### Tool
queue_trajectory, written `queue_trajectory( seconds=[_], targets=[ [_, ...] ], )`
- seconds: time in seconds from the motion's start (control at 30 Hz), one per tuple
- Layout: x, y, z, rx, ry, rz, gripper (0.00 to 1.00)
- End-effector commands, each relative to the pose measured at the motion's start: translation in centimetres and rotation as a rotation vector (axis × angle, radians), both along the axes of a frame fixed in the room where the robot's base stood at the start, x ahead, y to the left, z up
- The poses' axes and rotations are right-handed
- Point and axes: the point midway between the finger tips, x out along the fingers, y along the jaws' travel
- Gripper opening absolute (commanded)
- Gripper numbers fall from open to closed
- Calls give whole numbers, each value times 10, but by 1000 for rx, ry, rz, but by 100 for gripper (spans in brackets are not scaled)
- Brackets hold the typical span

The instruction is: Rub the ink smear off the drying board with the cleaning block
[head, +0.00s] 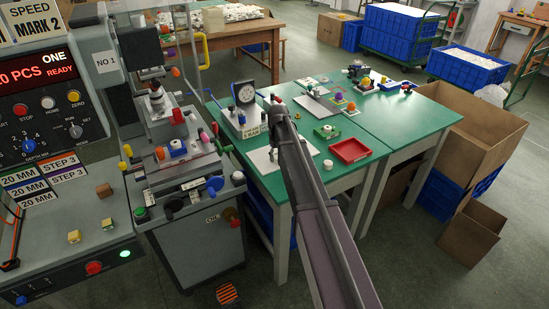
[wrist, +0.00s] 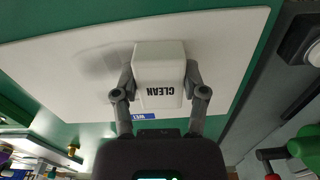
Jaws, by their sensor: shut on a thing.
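The white drying board (wrist: 60,70) lies on the green table and fills much of the wrist view, with a small blue label (wrist: 146,117) at its edge. In the head view the board (head: 262,164) shows partly behind my arm. My gripper (wrist: 160,82) is shut on the white cleaning block (wrist: 158,60), marked CLEAN, with one finger on each side. The block is over the board, and I cannot tell whether it touches. A soft grey patch beside the block looks like shadow. I cannot make out an ink smear. In the head view my arm hides the block and fingers.
On the green table (head: 393,142), a gauge stand (head: 243,108) stands behind the board. A red tray (head: 350,149), a white round piece (head: 328,164) and a green fixture (head: 326,132) are to its right. The grey pad printer (head: 182,150) stands close on the left.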

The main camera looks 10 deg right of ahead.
Motion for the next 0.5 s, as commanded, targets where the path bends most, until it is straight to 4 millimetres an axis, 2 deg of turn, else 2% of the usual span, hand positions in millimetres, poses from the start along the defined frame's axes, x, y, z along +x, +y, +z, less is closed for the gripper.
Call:
queue_trajectory(
  seconds=[0.2,0.5],
  targets=[
    [3,-9,1,0,0,0,11],
    [3,-10,1,0,0,0,11]
  ],
)
